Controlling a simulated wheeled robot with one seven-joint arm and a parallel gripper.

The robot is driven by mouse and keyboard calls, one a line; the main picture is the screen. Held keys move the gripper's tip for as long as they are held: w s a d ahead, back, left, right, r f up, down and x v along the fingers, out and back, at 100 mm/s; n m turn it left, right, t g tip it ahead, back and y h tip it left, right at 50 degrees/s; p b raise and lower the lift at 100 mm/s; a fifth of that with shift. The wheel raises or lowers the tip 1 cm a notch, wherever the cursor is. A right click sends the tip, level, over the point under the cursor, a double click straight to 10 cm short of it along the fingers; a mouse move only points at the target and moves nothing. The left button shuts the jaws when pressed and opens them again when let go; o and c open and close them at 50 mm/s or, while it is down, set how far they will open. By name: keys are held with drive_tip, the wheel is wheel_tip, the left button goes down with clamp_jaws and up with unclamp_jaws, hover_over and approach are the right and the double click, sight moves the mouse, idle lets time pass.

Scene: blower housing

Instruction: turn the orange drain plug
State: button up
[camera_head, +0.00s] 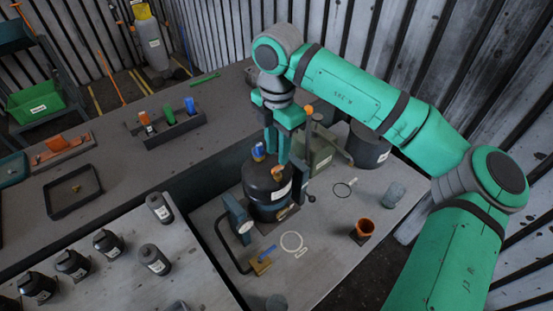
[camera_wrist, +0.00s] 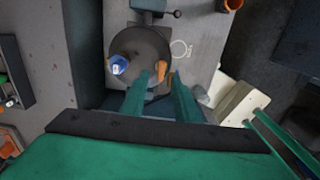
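The orange drain plug (camera_head: 278,171) stands on top of the black round housing (camera_head: 258,187), near its right side. It also shows in the wrist view (camera_wrist: 161,67), on the housing top (camera_wrist: 140,45). A blue cap (camera_head: 258,151) sits on the same top, to the left; the wrist view shows it too (camera_wrist: 119,65). My gripper (camera_head: 277,155) points down over the housing, close to the plug. In the wrist view its two fingers (camera_wrist: 159,78) are apart, with the plug showing between their tips. I cannot tell whether either finger touches it.
A grey-green box (camera_head: 320,160) with an orange top piece (camera_head: 309,109) stands close behind my gripper. A dark clamp (camera_head: 238,218) stands left of the housing. An orange cup (camera_head: 367,229) and a grey cup (camera_head: 394,194) are at the right. Several dark bottles (camera_head: 108,243) stand front left.

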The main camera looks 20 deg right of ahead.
sight(278, 167)
drive_tip(key=f, duration=0.3)
drive_tip(key=shift+s+d+f, duration=0.2)
drive_tip(key=shift+d+f, duration=0.05)
drive_tip(key=shift+f, duration=0.4)
drive_tip(key=shift+a+f, duration=0.2)
drive_tip(key=shift+a, duration=0.15)
drive_tip(key=shift+d, duration=0.15)
clamp_jaws()
